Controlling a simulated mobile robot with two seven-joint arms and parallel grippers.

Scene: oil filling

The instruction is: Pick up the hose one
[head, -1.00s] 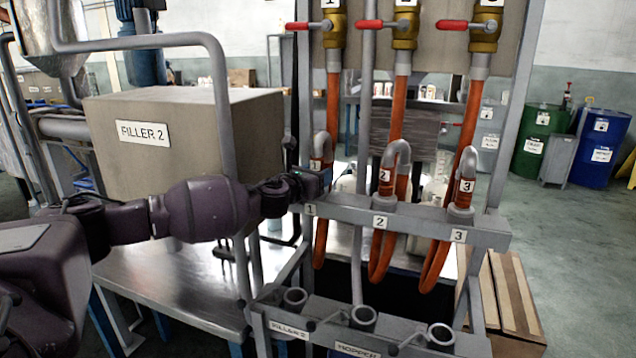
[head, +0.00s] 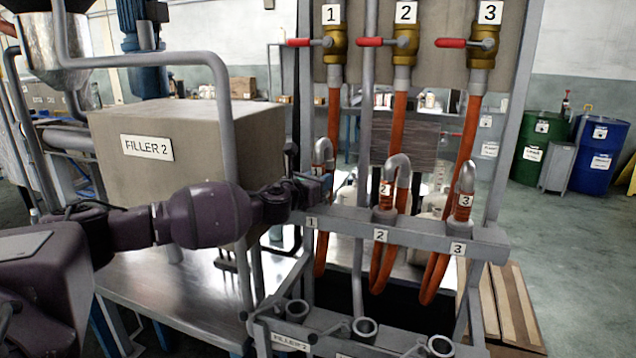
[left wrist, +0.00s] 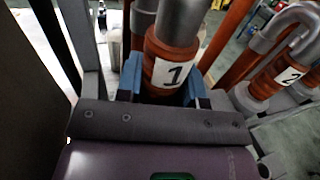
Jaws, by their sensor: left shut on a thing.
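Hose one is an orange hose with a grey hooked end (head: 323,152), at the left of a row of three hoses in the head view. Its orange loop (head: 321,255) hangs below the rack. My left gripper (head: 318,188) is at this hose, just above the rack bar tagged 1, and covers part of it. In the left wrist view the blue fingers are shut on the orange collar of hose one (left wrist: 174,72), tagged 1, one finger on each side. Whether the hose end still sits in its holder is hidden. My right gripper is not in view.
Hose 2 (head: 385,190) and hose 3 (head: 463,203) hang close by on the right in the grey rack (head: 433,235). Red-handled valves (head: 405,45) are above. Open grey ports (head: 364,329) line the lower front. The Filler 2 box (head: 187,150) stands left.

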